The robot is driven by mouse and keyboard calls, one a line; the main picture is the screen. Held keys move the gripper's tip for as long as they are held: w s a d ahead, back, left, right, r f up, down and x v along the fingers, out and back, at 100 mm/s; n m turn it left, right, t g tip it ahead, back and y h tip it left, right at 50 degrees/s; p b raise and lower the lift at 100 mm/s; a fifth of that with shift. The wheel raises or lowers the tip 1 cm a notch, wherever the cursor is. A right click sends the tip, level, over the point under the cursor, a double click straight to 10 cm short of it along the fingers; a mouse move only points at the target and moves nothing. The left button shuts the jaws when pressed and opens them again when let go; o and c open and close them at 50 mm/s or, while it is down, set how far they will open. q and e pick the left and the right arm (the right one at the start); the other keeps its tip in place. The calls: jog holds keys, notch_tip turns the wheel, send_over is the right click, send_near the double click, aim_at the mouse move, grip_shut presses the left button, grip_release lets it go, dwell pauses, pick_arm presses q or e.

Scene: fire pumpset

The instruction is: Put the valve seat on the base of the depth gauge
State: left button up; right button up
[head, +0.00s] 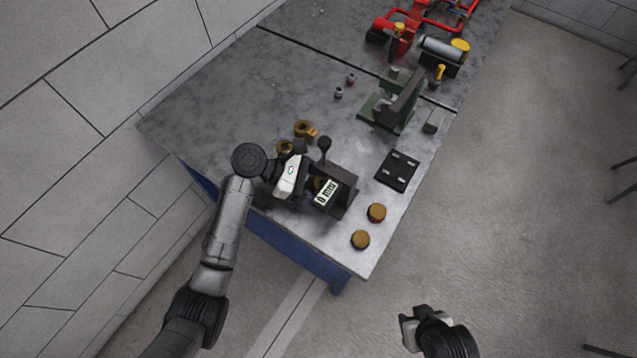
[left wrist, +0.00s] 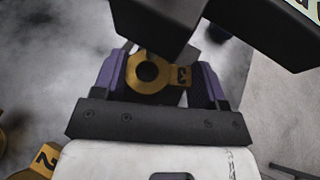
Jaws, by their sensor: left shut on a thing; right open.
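The depth gauge (head: 345,199) is a dark frame with a lit "0 mm" display, standing near the table's front edge. My left gripper (head: 312,186) reaches into it from the left. In the left wrist view, its purple fingers (left wrist: 160,78) are shut on a brass ring-shaped valve seat (left wrist: 178,73) with a tag marked 3. A dark gauge part (left wrist: 155,25) hangs over the far side of the seat. I cannot tell whether the seat touches the gauge base, which is mostly hidden. My right gripper (head: 408,328) is open and empty, off the table at the lower right.
Two more brass seats (head: 304,128) lie behind my left gripper; one tagged 2 (left wrist: 45,158) shows in the left wrist view. Two brass-topped round pieces (head: 376,212) and a black plate (head: 397,171) lie right of the gauge. A green fixture (head: 392,105) and red pump parts stand farther back.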

pick_arm(q)
jog(key=o, duration=1.2)
jog(key=p+v, duration=0.2)
jog(key=v, duration=0.8)
jog(key=shift+a+r, duration=0.2)
jog(key=shift+r, duration=0.05)
jog(key=shift+v, duration=0.8)
